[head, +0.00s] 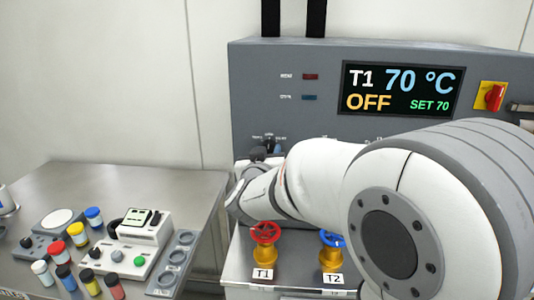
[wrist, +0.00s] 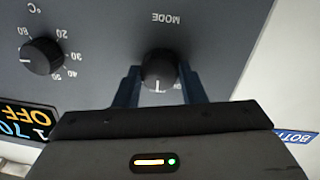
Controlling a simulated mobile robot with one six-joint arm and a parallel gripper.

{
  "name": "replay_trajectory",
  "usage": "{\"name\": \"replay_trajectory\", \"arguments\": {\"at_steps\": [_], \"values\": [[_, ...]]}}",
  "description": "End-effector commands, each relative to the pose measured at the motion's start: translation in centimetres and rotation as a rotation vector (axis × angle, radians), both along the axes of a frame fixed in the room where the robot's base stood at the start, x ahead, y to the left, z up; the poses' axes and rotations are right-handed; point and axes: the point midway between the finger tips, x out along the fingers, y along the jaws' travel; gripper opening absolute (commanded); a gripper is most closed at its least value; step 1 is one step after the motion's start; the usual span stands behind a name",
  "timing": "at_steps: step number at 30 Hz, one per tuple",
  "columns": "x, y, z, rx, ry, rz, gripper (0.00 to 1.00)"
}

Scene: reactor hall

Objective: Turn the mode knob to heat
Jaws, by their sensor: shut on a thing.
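The mode knob (wrist: 160,70) is a round black knob on the grey panel, under an upside-down MODE label in the wrist view. Its white pointer line points to the bottom of that picture. My gripper (wrist: 160,82) is shut on the knob, one dark blue finger on each side. The position labels around the knob are mostly hidden by my fingers and gripper body. In the head view my gripper (head: 262,153) is small and dark at the panel's lower left. The display (head: 402,90) reads T1 70 °C, OFF, SET 70.
A temperature knob (wrist: 41,56) sits left of the mode knob in the wrist view. A red valve wheel (head: 265,233) and a blue valve wheel (head: 332,238) stand below my arm. A steel table (head: 120,185) with vials and devices is at left.

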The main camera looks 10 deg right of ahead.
Motion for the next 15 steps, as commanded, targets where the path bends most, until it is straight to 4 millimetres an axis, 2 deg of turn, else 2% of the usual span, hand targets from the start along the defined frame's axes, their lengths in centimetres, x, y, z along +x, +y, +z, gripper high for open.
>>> {"name": "replay_trajectory", "arguments": {"at_steps": [8, 15], "values": [[0.01, -0.04, -0.16, 0.093, -0.032, -0.001, 0.14], [0.0, -0.08, -0.24, 0.272, -0.09, -0.001, 0.14]]}}
